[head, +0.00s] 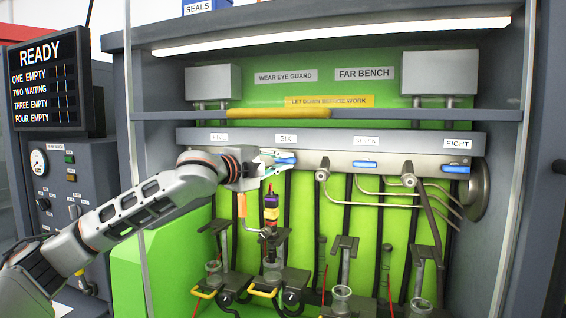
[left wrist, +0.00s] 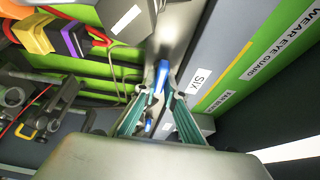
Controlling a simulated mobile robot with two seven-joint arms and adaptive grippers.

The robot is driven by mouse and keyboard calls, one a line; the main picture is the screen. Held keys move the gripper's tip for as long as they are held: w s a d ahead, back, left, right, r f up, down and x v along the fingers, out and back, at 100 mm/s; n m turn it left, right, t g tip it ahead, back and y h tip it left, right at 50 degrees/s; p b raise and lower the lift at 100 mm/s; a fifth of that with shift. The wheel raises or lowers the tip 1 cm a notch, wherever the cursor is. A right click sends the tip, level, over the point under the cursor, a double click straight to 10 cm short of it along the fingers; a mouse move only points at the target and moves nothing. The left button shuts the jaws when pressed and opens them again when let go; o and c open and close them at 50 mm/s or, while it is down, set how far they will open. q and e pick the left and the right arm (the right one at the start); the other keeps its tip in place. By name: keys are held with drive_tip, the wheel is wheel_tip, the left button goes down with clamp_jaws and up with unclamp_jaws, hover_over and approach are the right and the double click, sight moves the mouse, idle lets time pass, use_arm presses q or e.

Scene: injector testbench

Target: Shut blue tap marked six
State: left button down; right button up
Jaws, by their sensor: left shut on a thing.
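The blue tap marked SIX (head: 287,160) is on the grey manifold, just below its SIX label (head: 286,138). Its lever looks roughly level along the manifold in the head view. My left gripper (head: 277,159) reaches it from the left and is shut on its lever. In the left wrist view the blue lever (left wrist: 161,76) lies between the teal-sided fingertips (left wrist: 160,92), beside the SIX label (left wrist: 200,88). The gripper hides part of the tap. A second blue piece shows lower between the fingers. My right gripper is in neither view.
Blue taps marked SEVEN (head: 365,164) and EIGHT (head: 456,169) lie along the manifold to the right. A yellow-edged shelf (head: 320,113) runs above it. Below hang dark hoses and a stacked coloured injector (head: 271,207) over clamps. A grey post (head: 130,100) stands left.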

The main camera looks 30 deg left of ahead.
use_arm(q)
drive_tip(key=c, duration=2.1)
unclamp_jaws()
drive_tip(key=s+a, duration=0.1)
drive_tip(key=s, duration=1.1)
drive_tip(key=shift+a, duration=0.4)
drive_tip(key=shift+w, duration=0.1)
